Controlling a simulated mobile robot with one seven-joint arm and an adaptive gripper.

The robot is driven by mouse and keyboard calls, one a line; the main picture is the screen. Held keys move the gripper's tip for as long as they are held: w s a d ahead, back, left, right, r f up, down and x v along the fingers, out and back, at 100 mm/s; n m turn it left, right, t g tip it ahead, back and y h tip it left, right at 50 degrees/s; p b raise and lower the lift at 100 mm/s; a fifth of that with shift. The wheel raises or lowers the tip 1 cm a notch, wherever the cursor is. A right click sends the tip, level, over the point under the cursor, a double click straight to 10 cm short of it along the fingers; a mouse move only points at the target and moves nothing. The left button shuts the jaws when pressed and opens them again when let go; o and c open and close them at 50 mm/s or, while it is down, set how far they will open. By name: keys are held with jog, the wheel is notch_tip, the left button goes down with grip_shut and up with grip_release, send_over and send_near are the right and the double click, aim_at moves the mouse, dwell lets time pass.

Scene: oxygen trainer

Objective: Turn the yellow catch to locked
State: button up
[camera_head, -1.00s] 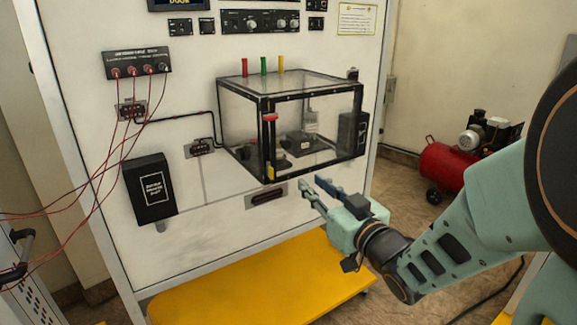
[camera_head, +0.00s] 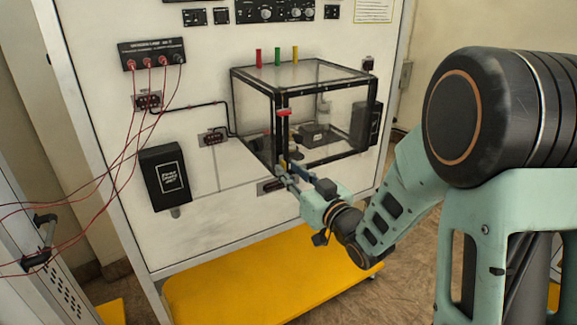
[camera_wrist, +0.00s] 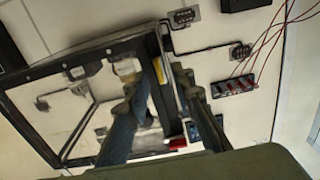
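The yellow catch (camera_head: 283,160) sits low on the front corner post of a clear, black-framed box (camera_head: 280,92). In the wrist view the yellow catch (camera_wrist: 158,70) is a small upright strip on the dark frame post. My gripper (camera_head: 289,173) is at that lower corner, with its fingertips close to the catch. In the wrist view my gripper (camera_wrist: 156,78) is open, with one finger on each side of the post and catch. I cannot tell whether either finger touches it. The fingers partly hide the catch in the head view.
A red catch (camera_head: 284,113) is higher on the same post. Red, green and yellow pegs (camera_head: 277,56) stand on the box top. A black box (camera_head: 164,178) and red cables (camera_head: 125,130) are at left. A yellow platform (camera_head: 260,280) lies below the panel.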

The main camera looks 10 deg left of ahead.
jog(key=shift+w+a, duration=0.4)
jog(key=shift+w, duration=0.1)
grip_shut()
